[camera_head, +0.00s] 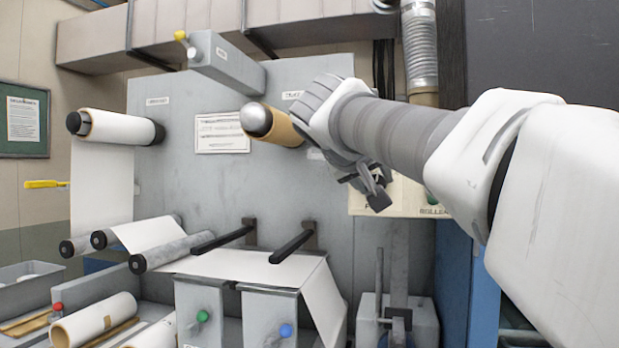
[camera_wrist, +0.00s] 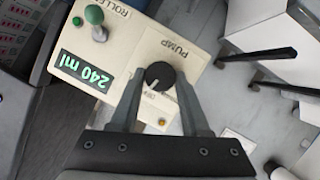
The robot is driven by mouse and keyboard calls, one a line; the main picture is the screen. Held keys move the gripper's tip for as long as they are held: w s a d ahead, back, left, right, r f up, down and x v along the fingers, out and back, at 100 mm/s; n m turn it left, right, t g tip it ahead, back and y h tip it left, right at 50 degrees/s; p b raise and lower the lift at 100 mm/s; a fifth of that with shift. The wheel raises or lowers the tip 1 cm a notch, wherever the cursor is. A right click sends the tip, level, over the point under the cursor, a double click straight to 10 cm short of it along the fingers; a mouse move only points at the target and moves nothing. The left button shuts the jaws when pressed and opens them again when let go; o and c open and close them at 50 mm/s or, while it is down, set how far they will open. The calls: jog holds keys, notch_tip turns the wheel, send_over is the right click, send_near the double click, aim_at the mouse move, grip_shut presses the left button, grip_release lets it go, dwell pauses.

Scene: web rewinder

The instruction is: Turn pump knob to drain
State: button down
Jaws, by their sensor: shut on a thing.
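The pump knob (camera_wrist: 160,74) is round and black, on a cream control panel (camera_wrist: 205,58) marked PUMP. Its pale pointer mark points down and slightly left in the wrist view, toward small lettering that I cannot read fully. My gripper (camera_wrist: 158,78) has one finger on each side of the knob and is shut on it. A green-lit display (camera_wrist: 86,72) on the panel reads 240 ml. In the head view my gripper (camera_head: 371,185) is in front of the cream panel (camera_head: 408,203), and the knob is hidden there.
A green-topped lever (camera_wrist: 94,17) stands by the ROLLER label, and an orange light (camera_wrist: 161,122) lies between my fingers. In the head view, a brown-cored roller (camera_head: 277,127) juts out left of my wrist, and black bars (camera_head: 292,246) stick out below.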

jog(key=n+h, duration=0.1)
jog(key=n, duration=0.2)
jog(key=n+h, duration=0.2)
jog(key=n, duration=0.1)
jog(key=n+t+h+b, duration=0.1)
jog(key=n, duration=0.2)
jog(key=shift+a+f+h, duration=0.25)
jog(key=shift+f+h, duration=0.05)
dwell(0.5)
jog(key=shift+c, duration=1.9)
grip_release()
